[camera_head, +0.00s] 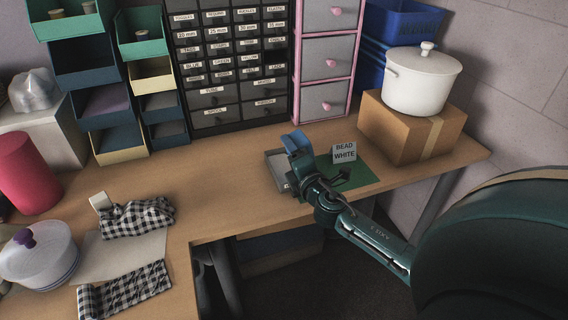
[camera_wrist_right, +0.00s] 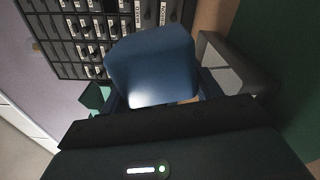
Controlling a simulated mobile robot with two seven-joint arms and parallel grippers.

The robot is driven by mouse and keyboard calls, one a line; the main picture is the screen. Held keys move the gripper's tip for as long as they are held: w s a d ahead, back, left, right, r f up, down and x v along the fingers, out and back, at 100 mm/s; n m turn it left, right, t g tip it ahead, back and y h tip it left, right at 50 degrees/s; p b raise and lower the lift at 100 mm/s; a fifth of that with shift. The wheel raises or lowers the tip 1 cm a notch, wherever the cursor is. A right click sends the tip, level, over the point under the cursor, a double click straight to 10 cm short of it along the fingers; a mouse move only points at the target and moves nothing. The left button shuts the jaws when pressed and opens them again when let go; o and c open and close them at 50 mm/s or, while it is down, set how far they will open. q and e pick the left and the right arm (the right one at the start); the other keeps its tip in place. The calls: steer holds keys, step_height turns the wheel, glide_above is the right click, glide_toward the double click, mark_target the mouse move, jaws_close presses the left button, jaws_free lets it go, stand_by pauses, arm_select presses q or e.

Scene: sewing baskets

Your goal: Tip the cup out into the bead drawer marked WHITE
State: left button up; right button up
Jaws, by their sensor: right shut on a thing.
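My right gripper (camera_head: 298,164) is shut on a blue cup (camera_head: 296,141). The cup is held above a small grey drawer (camera_head: 272,157) on the table and looks tilted. Its opening and contents cannot be made out. In the right wrist view the blue cup (camera_wrist_right: 150,62) fills the middle, and the grey drawer (camera_wrist_right: 246,72) lies to its right. My gripper and the cup partly cover the drawer in the head view. A grey sign reading BEAD WHITE (camera_head: 344,152) stands right of the drawer. My left gripper is not in view.
A green mat (camera_head: 362,179) lies beside the drawer. A dark cabinet (camera_head: 228,118) of labelled drawers and a pink-framed drawer unit (camera_head: 325,75) stand behind. A cardboard box (camera_head: 400,132) bears a white pot (camera_head: 420,85) at right.

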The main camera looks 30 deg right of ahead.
arm_select(q)
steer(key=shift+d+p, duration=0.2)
steer(key=shift+p, duration=0.2)
arm_select(e)
steer(key=shift+w+a+f+n, duration=0.1)
steer(key=shift+w+a+n, duration=0.1)
steer(key=shift+n, duration=0.55)
steer(key=shift+w+a+n, duration=0.1)
steer(key=shift+a+n, duration=0.05)
steer(key=shift+n, duration=0.6)
stand_by(0.4)
